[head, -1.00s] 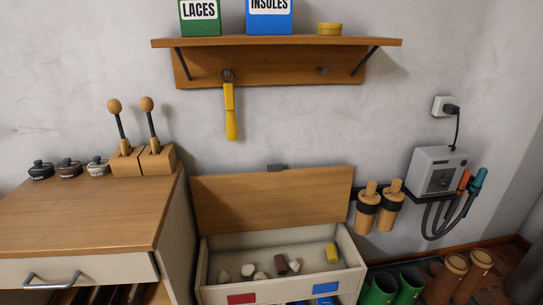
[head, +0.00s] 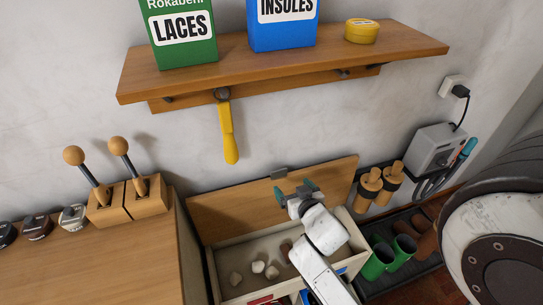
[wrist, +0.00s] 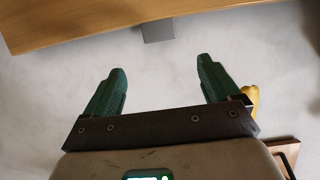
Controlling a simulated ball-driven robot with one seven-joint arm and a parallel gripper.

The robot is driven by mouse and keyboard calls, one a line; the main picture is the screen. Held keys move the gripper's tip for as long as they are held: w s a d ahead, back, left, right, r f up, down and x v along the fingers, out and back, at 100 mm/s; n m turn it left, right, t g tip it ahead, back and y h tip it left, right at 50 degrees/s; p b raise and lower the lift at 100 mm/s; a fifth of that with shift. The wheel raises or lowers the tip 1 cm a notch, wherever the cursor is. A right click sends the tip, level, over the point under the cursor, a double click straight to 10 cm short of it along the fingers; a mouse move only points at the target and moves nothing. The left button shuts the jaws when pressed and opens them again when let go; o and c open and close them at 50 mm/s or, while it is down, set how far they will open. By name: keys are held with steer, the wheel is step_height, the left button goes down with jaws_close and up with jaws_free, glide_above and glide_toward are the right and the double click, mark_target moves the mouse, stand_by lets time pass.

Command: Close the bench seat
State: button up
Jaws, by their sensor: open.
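The bench seat's wooden lid (head: 232,208) stands raised against the wall behind the open bench box (head: 228,262). A small grey block (head: 279,172) sits at the lid's top edge. My gripper (head: 294,187) is in front of the upper part of the lid, right of the grey block, with its green fingers apart and nothing between them. In the wrist view the open fingers (wrist: 161,75) point toward the lid's wooden edge (wrist: 90,22) and the grey block (wrist: 158,30), with bare wall between. My arm hides the box's right part.
Several pale lumps (head: 258,267) lie in the box. A shelf (head: 290,68) with boxes and a hanging yellow tool (head: 228,135) is above. A wooden cabinet (head: 100,255) stands at left; green boots (head: 378,258) and brushes (head: 369,185) are at right.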

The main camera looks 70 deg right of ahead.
mark_target(279, 171)
steer(key=x, duration=1.1)
steer(key=shift+r+p, duration=0.1)
steer(key=shift+p, duration=0.25)
steer(key=c, duration=1.5)
